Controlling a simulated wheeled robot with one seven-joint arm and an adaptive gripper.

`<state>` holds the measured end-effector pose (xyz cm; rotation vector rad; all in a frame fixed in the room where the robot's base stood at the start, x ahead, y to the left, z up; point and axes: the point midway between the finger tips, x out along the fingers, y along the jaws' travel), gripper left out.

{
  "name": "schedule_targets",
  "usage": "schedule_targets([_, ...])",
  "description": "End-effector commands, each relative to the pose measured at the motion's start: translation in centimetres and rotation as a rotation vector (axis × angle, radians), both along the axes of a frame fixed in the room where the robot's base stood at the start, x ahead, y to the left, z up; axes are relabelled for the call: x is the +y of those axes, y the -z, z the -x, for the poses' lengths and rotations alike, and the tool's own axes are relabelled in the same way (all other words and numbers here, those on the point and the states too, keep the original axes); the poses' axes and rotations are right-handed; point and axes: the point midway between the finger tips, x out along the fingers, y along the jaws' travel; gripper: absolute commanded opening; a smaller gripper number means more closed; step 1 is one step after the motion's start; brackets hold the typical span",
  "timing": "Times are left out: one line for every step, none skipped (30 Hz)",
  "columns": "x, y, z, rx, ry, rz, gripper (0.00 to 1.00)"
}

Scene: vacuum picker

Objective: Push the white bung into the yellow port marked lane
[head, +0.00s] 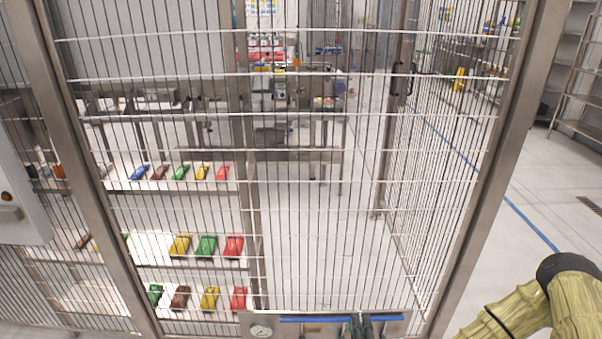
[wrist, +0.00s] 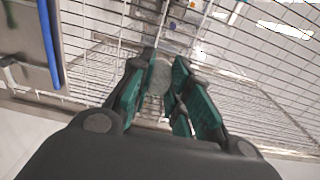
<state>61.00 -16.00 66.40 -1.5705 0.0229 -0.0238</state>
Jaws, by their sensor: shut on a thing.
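My gripper (wrist: 165,66), with teal finger pads, shows in the wrist view. It is shut on a pale grey-white round piece, the white bung (wrist: 160,77), held between the fingertips. The bung's far end cannot be made out. The bung and fingers are in front of a wire mesh fence, and I cannot tell how far away it is. I cannot make out the yellow port marked lane in either view.
A wire mesh fence (head: 320,115) with steel posts fills the head view. Open floor (head: 541,195) lies to the right.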

Motion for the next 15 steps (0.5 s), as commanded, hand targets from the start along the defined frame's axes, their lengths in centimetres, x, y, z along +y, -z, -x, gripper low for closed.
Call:
schedule_targets([0.3,1.3,-0.1,0.001,0.002,0.0,0.0])
schedule_targets([0.4,1.7,-0.1,0.001,0.004,0.0,0.0])
schedule_targets([0.6,2.2,-0.2,0.001,0.006,0.0,0.0])
schedule_targets([0.7,2.6,-0.2,0.001,0.008,0.0,0.0])
schedule_targets([0.8,3.0,-0.3,0.0,0.01,0.0,0.0])
schedule_targets([1.0,3.5,-0.4,0.0,0.012,0.001,0.0])
schedule_targets([1.1,3.9,-0.4,0.0,0.014,0.001,0.0])
schedule_targets([1.3,4.3,-0.5,0.0,0.015,0.001,0.0])
schedule_targets([1.5,4.9,-0.5,0.0,0.017,0.0,0.0])
schedule_targets([1.6,5.3,-0.6,0.001,0.019,0.0,0.0])
schedule_targets([1.7,5.7,-0.6,0.001,0.021,0.0,0.0])
schedule_targets([1.9,6.3,-0.7,0.001,0.024,0.001,0.0])
schedule_targets([2.0,6.7,-0.8,0.001,0.026,0.001,0.0])
schedule_targets([2.1,7.1,-0.8,0.001,0.028,0.001,0.0])
schedule_targets([2.3,7.6,-0.9,0.0,0.03,0.0,0.0])
